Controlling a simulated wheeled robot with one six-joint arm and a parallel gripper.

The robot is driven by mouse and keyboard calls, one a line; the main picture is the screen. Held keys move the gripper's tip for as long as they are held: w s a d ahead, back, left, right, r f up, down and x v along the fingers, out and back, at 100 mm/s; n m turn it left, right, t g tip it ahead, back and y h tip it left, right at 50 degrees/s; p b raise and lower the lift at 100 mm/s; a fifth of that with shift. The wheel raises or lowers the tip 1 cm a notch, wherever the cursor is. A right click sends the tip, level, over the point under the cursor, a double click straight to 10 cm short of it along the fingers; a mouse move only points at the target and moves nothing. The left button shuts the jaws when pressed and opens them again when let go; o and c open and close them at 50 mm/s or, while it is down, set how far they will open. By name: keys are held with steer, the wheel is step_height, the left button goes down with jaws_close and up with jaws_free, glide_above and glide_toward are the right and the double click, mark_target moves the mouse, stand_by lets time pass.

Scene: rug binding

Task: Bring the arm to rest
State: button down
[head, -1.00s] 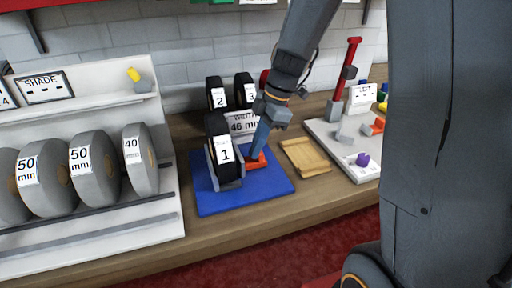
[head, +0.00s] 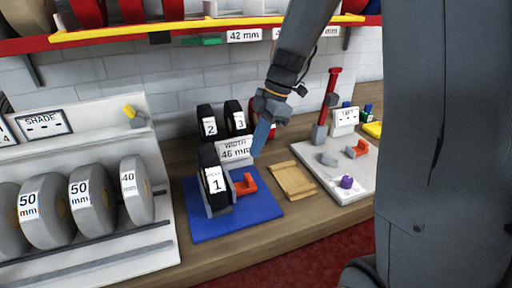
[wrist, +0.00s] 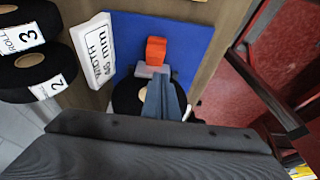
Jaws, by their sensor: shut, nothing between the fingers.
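My gripper (head: 262,138) hangs above the back of the blue mat (head: 240,222), with its fingers pointing down. It is shut and empty. In the wrist view the closed fingers (wrist: 163,98) show over a black roll (wrist: 128,97) on the blue mat (wrist: 185,30). In the head view this roll, labelled 1 (head: 211,172), stands in a grey holder. An orange piece (head: 245,184) sits beside the roll, apart from my fingers; it also shows in the wrist view (wrist: 156,50).
Black rolls 2 (head: 207,121) and 3 (head: 236,116) stand behind a 46 mm width sign (head: 235,148). Right are a wooden tray (head: 290,180) and a white board (head: 350,185) with a red-handled tool (head: 328,100). A rack of grey rolls (head: 90,205) stands left. A shelf (head: 200,26) runs above.

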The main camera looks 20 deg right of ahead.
steer(key=s+d+f+m+t+h+b, duration=0.1)
steer(key=s+f+m+h, duration=0.1)
steer(key=s+m, duration=0.5)
steer(key=s+f+m+h+b, duration=0.1)
steer(key=s+f+m, duration=0.4)
steer(key=m, duration=0.7)
steer(key=shift+s+d+t+h+b, duration=0.3)
steer(key=shift+s+d+t+h, duration=0.1)
steer(key=shift+s, duration=0.45)
